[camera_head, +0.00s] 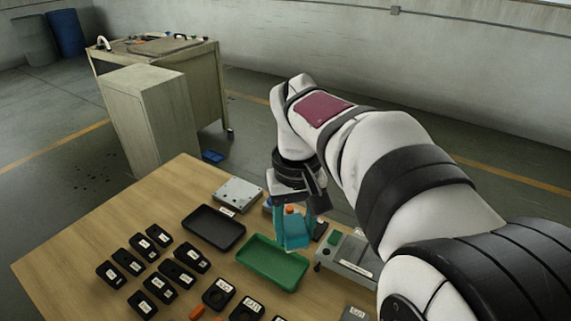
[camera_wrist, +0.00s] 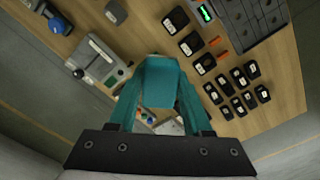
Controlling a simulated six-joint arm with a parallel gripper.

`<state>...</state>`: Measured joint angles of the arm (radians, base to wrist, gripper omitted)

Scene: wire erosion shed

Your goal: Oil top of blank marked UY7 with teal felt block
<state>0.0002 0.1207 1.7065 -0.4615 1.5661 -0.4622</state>
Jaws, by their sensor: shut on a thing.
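My gripper (camera_head: 292,226) is shut on a teal block (camera_head: 293,238), which I take to be the felt block. In the wrist view the teal block (camera_wrist: 159,86) sits between the two teal fingers. The gripper holds it above the back part of the table, by the green tray (camera_head: 272,263). Several dark blanks with white labels (camera_head: 153,279) stand in rows at the left of the table, and larger ones (camera_head: 219,293) stand nearer the front. The labels are too small to read, so I cannot tell which is UY7.
A black tray (camera_head: 214,227) and a grey plate device (camera_head: 239,193) lie left of the gripper. A grey machine (camera_head: 346,256) stands to its right. Orange pieces (camera_head: 197,313) lie among the front blanks. The table's (camera_head: 62,258) left edge is bare.

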